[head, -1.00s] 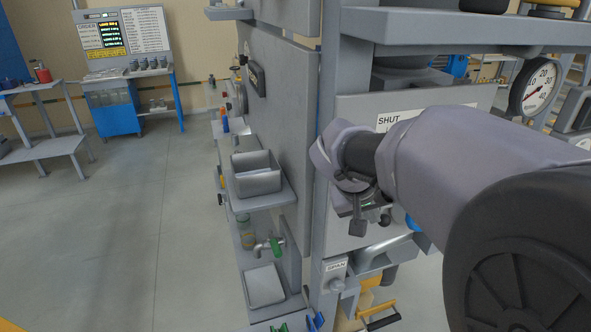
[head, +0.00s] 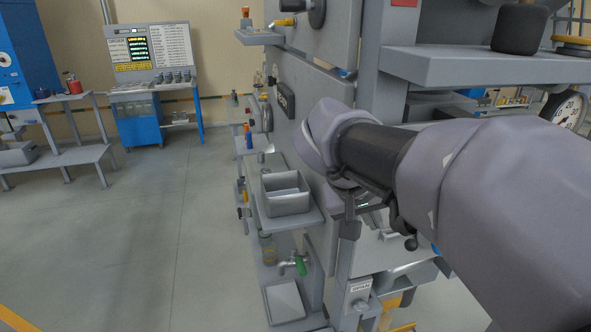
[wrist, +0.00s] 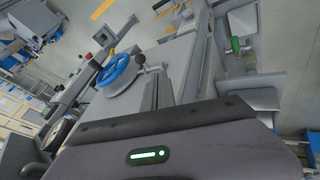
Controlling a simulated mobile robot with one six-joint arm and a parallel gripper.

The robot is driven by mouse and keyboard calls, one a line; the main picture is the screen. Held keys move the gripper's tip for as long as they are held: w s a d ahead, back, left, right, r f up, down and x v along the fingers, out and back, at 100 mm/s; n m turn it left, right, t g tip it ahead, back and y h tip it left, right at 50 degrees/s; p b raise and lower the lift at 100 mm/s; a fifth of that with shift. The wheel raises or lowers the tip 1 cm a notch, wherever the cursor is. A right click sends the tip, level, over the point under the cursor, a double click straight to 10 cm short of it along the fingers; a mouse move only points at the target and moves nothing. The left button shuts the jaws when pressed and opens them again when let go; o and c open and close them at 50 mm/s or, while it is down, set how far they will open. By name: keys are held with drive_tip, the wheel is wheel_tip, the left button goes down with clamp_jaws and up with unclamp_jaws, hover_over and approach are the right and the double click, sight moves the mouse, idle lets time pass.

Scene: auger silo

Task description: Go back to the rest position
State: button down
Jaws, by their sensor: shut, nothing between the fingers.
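My arm reaches in from the right of the head view, in front of the grey machine (head: 325,105). The body of my gripper (wrist: 160,128) fills the bottom of the wrist view, a dark edge above a panel with a green light. My gripper is shut and empty; its fingertips are not clearly visible. It appears apart from the blue handwheel (wrist: 118,72) in the wrist view.
A grey open bin (head: 288,203) sits on a side shelf of the machine, close to the left of my wrist. A green-handled tap (head: 300,265) is below it. A shelf (head: 470,68) juts out above my arm. Open floor (head: 130,240) lies to the left.

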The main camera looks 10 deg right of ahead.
drive_tip(key=s+a+f+t+y+b, duration=0.1)
drive_tip(key=s+a+f+y+b, duration=0.3)
drive_tip(key=s+a+f+b, duration=0.3)
drive_tip(key=s+a+f+m+t+y+b, duration=0.1)
drive_tip(key=s+a+f+y+b, duration=0.2)
drive_tip(key=s+a+f+b, duration=0.3)
drive_tip(key=s+a+f, duration=0.1)
drive_tip(key=s+f, duration=0.2)
drive_tip(key=f, duration=0.4)
drive_tip(key=shift+a+y+b, duration=0.3)
drive_tip(key=shift+y+b, duration=0.1)
drive_tip(key=shift+s, duration=0.1)
